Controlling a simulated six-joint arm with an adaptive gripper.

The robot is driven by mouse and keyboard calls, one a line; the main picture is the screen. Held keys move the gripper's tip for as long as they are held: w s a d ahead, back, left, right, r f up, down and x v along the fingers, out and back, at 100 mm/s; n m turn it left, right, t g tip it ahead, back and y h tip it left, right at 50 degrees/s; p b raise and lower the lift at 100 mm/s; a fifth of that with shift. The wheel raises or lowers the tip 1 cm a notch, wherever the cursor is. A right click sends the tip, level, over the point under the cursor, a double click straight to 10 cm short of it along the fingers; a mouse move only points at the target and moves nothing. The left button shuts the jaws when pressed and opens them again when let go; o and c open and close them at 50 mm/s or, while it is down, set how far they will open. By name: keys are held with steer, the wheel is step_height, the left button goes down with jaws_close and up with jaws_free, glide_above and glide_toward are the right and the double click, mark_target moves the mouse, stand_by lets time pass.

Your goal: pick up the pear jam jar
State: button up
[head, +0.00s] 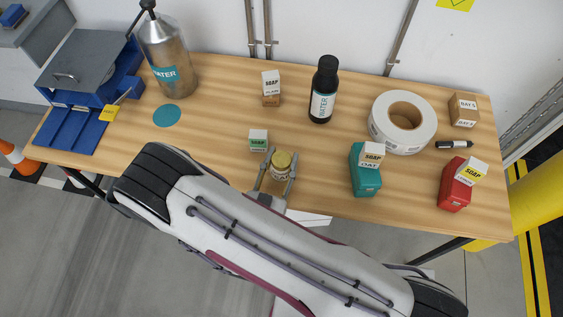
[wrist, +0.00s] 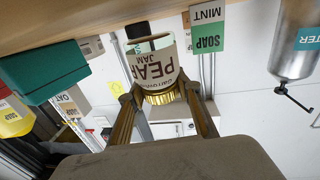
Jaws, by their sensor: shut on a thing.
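The pear jam jar (head: 281,166) has a gold lid and stands out near the front edge of the table in the head view. In the wrist view its label reads PEAR JAM (wrist: 152,66), and the picture is upside down. My gripper (head: 281,160) has one finger on each side of the jar and is shut on it; the fingers also show in the wrist view (wrist: 160,92). The jar looks upright. I cannot tell whether its base touches the table.
A mint soap box (head: 258,140) stands close left of the jar. A teal tin (head: 366,173) with an oat soap box (head: 372,154) is to the right. A black water bottle (head: 323,92) and a tape roll (head: 403,122) stand behind. The wooden table (head: 215,130) has bare room left of the mint box.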

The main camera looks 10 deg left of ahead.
steer(key=shift+r, duration=3.8)
